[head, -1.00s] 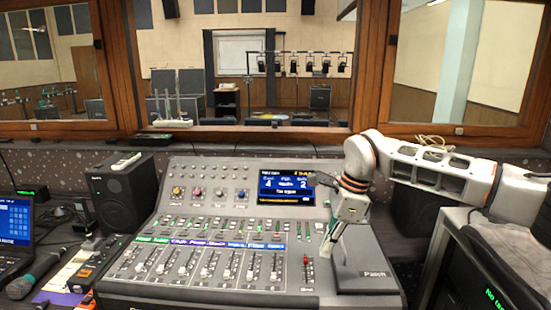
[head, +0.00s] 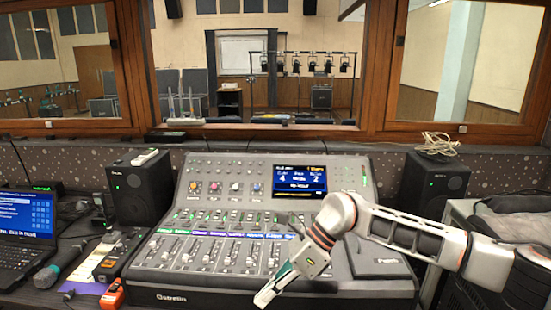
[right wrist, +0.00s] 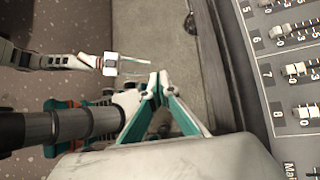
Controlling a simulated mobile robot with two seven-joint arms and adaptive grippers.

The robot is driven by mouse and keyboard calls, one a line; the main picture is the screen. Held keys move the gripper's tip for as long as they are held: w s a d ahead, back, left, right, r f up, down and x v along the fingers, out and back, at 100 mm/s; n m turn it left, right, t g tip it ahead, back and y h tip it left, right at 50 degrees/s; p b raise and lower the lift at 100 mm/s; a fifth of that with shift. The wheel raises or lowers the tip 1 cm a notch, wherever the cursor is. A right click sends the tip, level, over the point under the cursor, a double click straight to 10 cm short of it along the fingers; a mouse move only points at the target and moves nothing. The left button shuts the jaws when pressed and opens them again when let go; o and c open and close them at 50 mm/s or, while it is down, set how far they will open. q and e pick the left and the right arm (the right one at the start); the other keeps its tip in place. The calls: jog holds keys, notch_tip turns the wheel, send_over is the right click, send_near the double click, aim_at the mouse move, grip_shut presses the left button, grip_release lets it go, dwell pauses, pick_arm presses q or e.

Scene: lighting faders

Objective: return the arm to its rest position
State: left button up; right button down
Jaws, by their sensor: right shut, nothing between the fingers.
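My right arm reaches in from the right in the head view, over the right part of the lighting console (head: 220,293). Its gripper (head: 264,298) points down and to the left, in front of the console's front edge. In the right wrist view the two teal-sided fingers (right wrist: 157,82) meet at their tips, shut and empty. The console's faders (right wrist: 296,69) lie to the right, apart from the fingers. My left gripper (right wrist: 140,68) shows in the right wrist view at upper left, fingers apart and empty; it is out of the head view.
Black speakers (head: 138,190) and (head: 437,184) stand behind the console at either side. A laptop (head: 25,228), a microphone (head: 62,262) and an orange device (head: 112,294) lie at left. A grey equipment case (head: 497,207) stands at right. Windows (head: 270,60) are behind.

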jog(key=s+a+r+m+y, duration=0.4)
jog(key=s+a+m+y, duration=0.4)
jog(key=a, duration=0.3)
jog(key=w+d+f+m+t+h, duration=0.3)
jog(key=d+f+m+t, duration=0.45)
jog(key=m, duration=0.65)
jog(key=w+d+f+m+t+h, duration=0.2)
jog(key=d+f+m+t, duration=0.3)
jog(key=d+m+t, duration=0.55)
jog(key=s+d+f+m+g+h, duration=0.2)
jog(key=s+d+f+m+h, duration=0.2)
jog(key=s+d+f+m, duration=0.3)
jog(key=s+d+f+m+g+h, duration=0.2)
jog(key=s+d+f+m+h, duration=0.2)
jog(key=s+d+f+m, duration=0.4)
notch_tip(320, 180, down, 6)
jog(key=shift+s+d+f+m+h, duration=0.1)
jog(key=shift+s+d+m+h, duration=0.1)
jog(key=shift+s+m+h, duration=0.25)
